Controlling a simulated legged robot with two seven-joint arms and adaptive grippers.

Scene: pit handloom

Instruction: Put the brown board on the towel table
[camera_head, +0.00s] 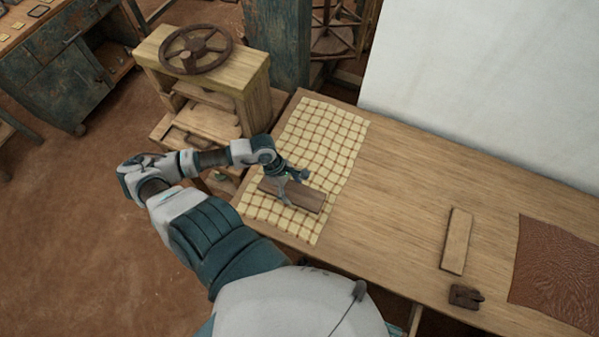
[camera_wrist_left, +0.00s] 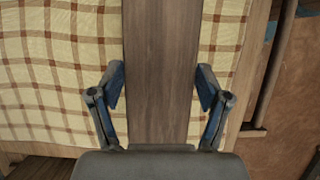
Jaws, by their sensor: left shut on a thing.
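The brown board (camera_head: 308,198) is a flat, dark wooden plank over the yellow checked towel (camera_head: 330,135), towards the near end of it. My left gripper (camera_head: 290,186) is shut on the board from above. In the left wrist view the board (camera_wrist_left: 160,65) runs up the middle between the fingers of my left gripper (camera_wrist_left: 161,88), with the towel (camera_wrist_left: 60,75) on both sides. I cannot tell whether the board touches the towel or hangs just above it. The towel lies on the left end of the wooden table (camera_head: 400,180). My right gripper is not in view.
A lighter wooden board (camera_head: 457,241), a small dark block (camera_head: 465,297) and a brown cloth (camera_head: 557,272) lie on the table's right part. The table's middle is clear. A wooden stand with a dark wheel (camera_head: 197,50) is beside the left end. A white wall (camera_head: 480,80) stands behind.

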